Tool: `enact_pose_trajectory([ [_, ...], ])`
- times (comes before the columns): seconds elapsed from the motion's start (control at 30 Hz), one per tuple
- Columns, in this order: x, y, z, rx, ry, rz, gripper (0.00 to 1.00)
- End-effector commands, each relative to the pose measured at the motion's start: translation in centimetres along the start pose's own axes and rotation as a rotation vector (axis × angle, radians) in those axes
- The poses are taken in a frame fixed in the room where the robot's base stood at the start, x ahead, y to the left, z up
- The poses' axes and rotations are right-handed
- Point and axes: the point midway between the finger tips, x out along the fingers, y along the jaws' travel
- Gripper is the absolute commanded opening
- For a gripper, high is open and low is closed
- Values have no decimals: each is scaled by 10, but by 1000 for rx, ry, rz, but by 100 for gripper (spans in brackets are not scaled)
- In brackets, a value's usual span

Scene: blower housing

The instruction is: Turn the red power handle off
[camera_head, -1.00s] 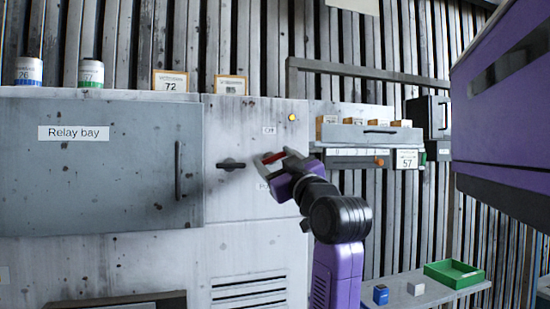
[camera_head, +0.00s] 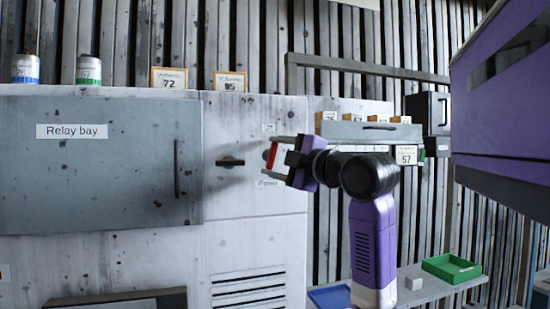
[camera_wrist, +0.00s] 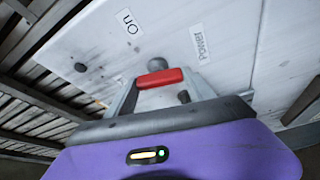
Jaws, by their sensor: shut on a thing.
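The red power handle (camera_head: 271,156) is on the light grey panel, standing nearly upright in the head view. My gripper (camera_head: 276,157) reaches it from the right, with one finger above and one below. In the wrist view the red handle (camera_wrist: 159,78) spans the space between the fingers of my gripper (camera_wrist: 163,84), which are shut on its ends. A grey round knob (camera_wrist: 157,63) shows just beyond it. The Power label (camera_head: 268,183) is below the handle, and a small label (camera_head: 269,128) is above it; in the wrist view this label reads "On" (camera_wrist: 129,21).
A black knob (camera_head: 230,162) is left of the handle. The Relay bay door (camera_head: 110,160) is shut. A shelf with a green tray (camera_head: 452,268) and a blue tray (camera_head: 330,297) is below.

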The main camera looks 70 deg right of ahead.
Motion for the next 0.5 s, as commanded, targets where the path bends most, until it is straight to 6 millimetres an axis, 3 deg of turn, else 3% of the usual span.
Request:
enact_pose_trajectory([
  [0.5, 0, -1, 0, -229, 0, -99, 21],
])
